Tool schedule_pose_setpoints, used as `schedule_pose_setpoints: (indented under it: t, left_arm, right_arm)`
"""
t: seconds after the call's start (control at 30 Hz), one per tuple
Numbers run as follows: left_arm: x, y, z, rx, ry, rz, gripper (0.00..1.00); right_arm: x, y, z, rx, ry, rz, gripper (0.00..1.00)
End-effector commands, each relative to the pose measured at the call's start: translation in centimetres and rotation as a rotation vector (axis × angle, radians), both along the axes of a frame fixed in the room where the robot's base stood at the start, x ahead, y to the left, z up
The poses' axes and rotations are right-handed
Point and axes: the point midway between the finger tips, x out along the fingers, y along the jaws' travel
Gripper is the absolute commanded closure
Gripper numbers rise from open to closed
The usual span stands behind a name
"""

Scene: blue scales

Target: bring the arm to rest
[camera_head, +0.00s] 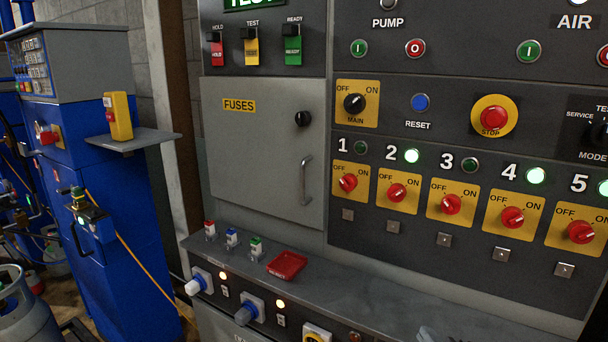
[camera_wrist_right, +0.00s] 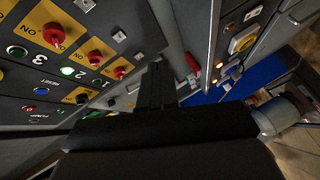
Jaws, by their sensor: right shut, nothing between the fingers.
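My right gripper (camera_wrist_right: 157,85) shows in the right wrist view as a black body with its dark fingers together and nothing between them. It points toward the grey control panel, and the panel's switches look tilted in that view. In the head view only a small dark piece at the bottom edge, right of centre, may belong to it; its fingers cannot be made out there. My left gripper is in neither view.
The panel has red rotary switches (camera_head: 397,192), a stop button (camera_head: 494,117) and a FUSES door (camera_head: 262,145). Lamps 2, 4 and 5 glow green. A blue cabinet (camera_head: 130,200) stands left.

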Motion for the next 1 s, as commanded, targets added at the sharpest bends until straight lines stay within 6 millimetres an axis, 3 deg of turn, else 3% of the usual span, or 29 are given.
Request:
schedule_pose_setpoints:
  t: [0.03, 0.2, 0.4, 0.5, 0.63, 1.0]
  left_arm:
    - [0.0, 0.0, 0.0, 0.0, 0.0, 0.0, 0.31]
    - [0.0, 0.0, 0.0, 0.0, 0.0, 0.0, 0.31]
    - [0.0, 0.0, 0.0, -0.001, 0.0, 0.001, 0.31]
    - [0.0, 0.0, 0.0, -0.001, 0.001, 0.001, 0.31]
    - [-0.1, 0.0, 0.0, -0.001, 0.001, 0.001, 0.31]
    - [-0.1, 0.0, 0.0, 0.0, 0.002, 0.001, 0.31]
  right_arm:
    - [-1.6, 0.3, -2.9, 0.1, 0.064, -0.009, 1.0]
    - [-7.3, 1.1, -10.6, 0.449, 0.25, -0.086, 1.0]
    - [-14.7, 1.4, -17.3, 0.811, 0.422, -0.245, 1.0]
    - [-17.5, 1.4, -19.2, 0.932, 0.471, -0.318, 1.0]
    - [-19.6, 1.3, -20.4, 1.02, 0.503, -0.378, 1.0]
    - [-20.1, 1.3, -20.7, 1.044, 0.511, -0.394, 1.0]
